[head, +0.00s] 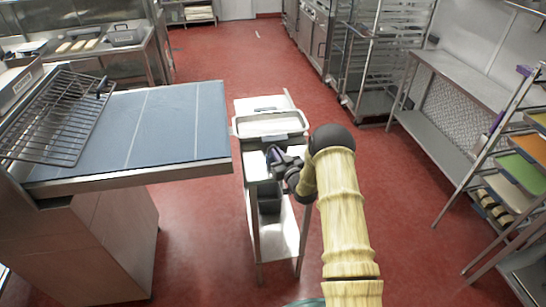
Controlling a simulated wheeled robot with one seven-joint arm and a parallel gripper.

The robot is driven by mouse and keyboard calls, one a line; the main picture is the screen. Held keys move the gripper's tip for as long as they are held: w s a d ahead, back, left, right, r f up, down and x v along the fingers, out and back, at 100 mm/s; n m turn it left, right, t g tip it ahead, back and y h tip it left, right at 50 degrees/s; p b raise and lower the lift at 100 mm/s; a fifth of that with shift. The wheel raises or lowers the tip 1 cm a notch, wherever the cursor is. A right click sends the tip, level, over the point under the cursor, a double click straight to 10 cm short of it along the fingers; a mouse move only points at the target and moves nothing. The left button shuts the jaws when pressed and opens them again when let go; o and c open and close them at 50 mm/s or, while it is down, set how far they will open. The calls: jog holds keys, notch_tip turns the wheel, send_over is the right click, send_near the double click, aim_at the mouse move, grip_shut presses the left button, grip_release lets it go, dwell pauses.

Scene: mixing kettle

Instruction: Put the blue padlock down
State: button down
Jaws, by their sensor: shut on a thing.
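My gripper (284,162) is at the end of my wood-coloured arm, over the near part of a narrow metal cart (258,166). It is shut on the blue padlock (276,154), a small dark blue-violet shape at the fingers. The padlock is mostly hidden by the fingers and very small in this view. I cannot tell whether it touches the cart top.
A pale, shallow tray (270,123) sits on the cart just beyond my gripper. A dark bin (269,200) is on a lower level. At left, a blue-topped table (180,120) bears a wire rack (55,115). Red floor (215,55) lies open beyond.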

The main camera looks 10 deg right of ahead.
jog(key=shift+r, duration=0.1)
notch_tip(320, 180, up, 10)
jog(key=b, duration=0.3)
jog(key=shift+b, duration=0.3)
dwell(0.3)
jog(key=s+f+y, duration=0.1)
jog(key=f, duration=0.1)
jog(key=s+f+n+b, duration=0.1)
jog(key=s+f, duration=0.1)
jog(key=s+a+f+y+b, duration=0.1)
jog(key=s+f, duration=0.1)
jog(key=shift+s+a+f+n+g+y, duration=0.1)
jog(key=shift+s+f+n+g+y, duration=0.1)
jog(key=shift+n+g+y, duration=0.15)
jog(key=s+a+f+n+g+y+b, duration=0.2)
jog(key=s+f+y, duration=0.1)
jog(key=s, duration=0.3)
jog(key=s+d+f+m+t+h+p, duration=0.3)
jog(key=d+f+m+h, duration=0.3)
jog(key=d+f+h, duration=0.2)
notch_tip(320, 180, down, 4)
jog(key=shift+s+f+h+p, duration=0.25)
jog(key=shift+s+h+p, duration=0.3)
jog(key=shift+s+h, duration=0.4)
jog(key=shift+w+d+m, duration=0.15)
jog(key=shift+w+m, duration=0.05)
jog(key=shift+m, duration=0.15)
